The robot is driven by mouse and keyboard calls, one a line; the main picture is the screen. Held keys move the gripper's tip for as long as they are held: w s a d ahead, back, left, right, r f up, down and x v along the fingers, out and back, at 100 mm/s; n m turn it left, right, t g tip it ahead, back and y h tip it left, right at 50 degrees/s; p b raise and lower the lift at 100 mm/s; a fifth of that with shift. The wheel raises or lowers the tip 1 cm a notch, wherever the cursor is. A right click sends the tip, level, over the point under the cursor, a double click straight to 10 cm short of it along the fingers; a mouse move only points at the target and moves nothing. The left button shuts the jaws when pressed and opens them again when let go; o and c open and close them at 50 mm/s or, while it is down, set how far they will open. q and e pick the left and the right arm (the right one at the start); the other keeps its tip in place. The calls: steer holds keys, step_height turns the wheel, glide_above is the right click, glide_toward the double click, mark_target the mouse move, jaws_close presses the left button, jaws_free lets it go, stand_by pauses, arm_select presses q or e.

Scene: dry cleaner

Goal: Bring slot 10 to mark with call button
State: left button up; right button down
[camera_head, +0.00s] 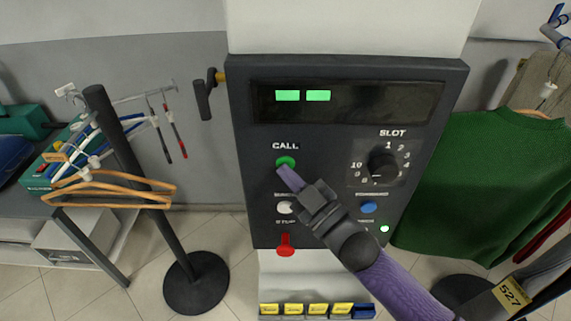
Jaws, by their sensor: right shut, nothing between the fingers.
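A dark control panel (245,140) stands in the middle of the head view. The green call button (287,161) sits under the label CALL. My right gripper (287,174) is shut and empty, with its tips at the lower edge of the green button; I cannot tell whether they press it. The slot dial (383,165) is a black knob at the panel's right, with numbers around it including 1 and 10; its setting is hard to read. The display (370,101) shows two green bars. My left gripper is out of view.
A rack stand with wooden hangers (110,190) is at left. A green sweater (490,185) hangs at right, near a yellow 527 tag (513,292).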

steer(key=shift+s+p, duration=0.55)
steer(key=shift+s, duration=0.25)
steer(key=s+p, duration=0.2)
steer(key=s, duration=0.3)
steer(key=shift+p, duration=0.4)
